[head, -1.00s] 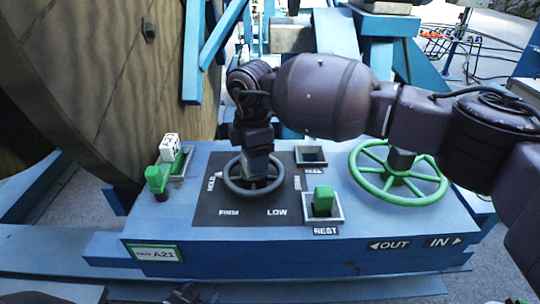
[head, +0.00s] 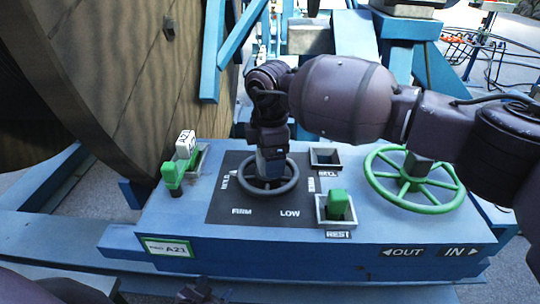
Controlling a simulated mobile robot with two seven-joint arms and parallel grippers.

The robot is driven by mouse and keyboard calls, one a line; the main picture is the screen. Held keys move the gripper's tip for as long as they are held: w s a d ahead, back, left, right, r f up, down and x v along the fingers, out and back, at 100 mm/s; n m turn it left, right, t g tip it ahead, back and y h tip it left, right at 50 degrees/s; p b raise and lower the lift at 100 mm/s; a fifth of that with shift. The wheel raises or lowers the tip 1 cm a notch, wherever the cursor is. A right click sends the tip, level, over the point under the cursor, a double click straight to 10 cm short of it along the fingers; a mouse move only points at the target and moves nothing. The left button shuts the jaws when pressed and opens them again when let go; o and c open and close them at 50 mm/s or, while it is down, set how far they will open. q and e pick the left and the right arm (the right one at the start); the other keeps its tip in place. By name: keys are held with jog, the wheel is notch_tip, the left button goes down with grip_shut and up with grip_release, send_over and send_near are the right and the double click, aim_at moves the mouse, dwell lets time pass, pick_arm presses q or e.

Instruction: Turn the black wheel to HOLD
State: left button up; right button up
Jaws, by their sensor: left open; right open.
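The black wheel (head: 250,190) lies flat on a dark panel of the blue console. The panel has the labels HOLD at the left, FIRM and LOW at the front, and another at the right that I cannot read. A small white pointer mark (head: 233,172) shows at the wheel's left side, beside HOLD. My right gripper (head: 270,178) points down over the wheel's hub, open. It hides the hub and the far rim, and I cannot tell whether it touches them. My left gripper (head: 198,292) is open at the bottom edge, low in front of the console and only partly in view.
A green handwheel (head: 440,208) stands to the right on the console (head: 300,252). A green-and-white lever (head: 173,175) is at the left, near the large wooden reel (head: 110,80).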

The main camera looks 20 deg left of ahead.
notch_tip(320, 180, up, 11)
jog(key=shift+f+b, duration=0.1)
jog(key=shift+b, duration=0.2)
dwell(0.6)
